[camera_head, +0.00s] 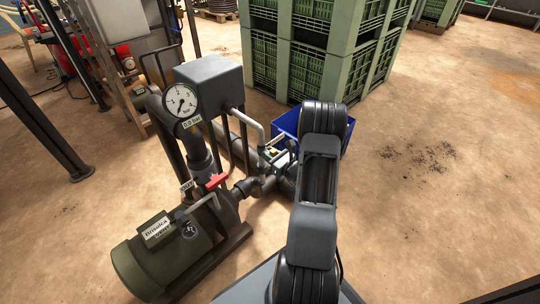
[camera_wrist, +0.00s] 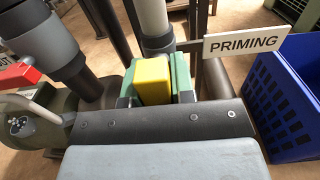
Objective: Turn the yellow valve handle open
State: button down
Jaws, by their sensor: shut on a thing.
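The yellow valve handle (camera_wrist: 152,82) shows in the wrist view as a block standing between the green pads of my gripper (camera_wrist: 155,74). The gripper is shut on it, with one pad on each side. A grey vertical pipe (camera_wrist: 156,30) rises just behind the handle, and a white "PRIMING" sign (camera_wrist: 243,43) is beside it on the right. The valve body below is hidden by my gripper. In the head view my gripper (camera_head: 277,157) is small and partly covered by my arm, by the pipework; the yellow handle cannot be made out clearly there.
A red handle (camera_head: 216,181) sits on the pipe left of my gripper. A green pump (camera_head: 160,260) and a pressure gauge (camera_head: 180,101) stand left. A blue crate (camera_head: 287,121) is close behind and right. Stacked green crates (camera_head: 310,45) stand further back. Floor at right is free.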

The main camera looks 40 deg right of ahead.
dwell(0.4)
jog(key=c, duration=1)
grip_release()
jog(key=shift+s, duration=0.1)
jog(key=s+p, duration=0.1)
jog(key=s, duration=0.3)
jog(key=s+d+p, duration=0.1)
jog(key=s, duration=0.4)
jog(key=s+d+p, duration=0.1)
jog(key=s, duration=0.3)
jog(key=shift+s+d, duration=0.25)
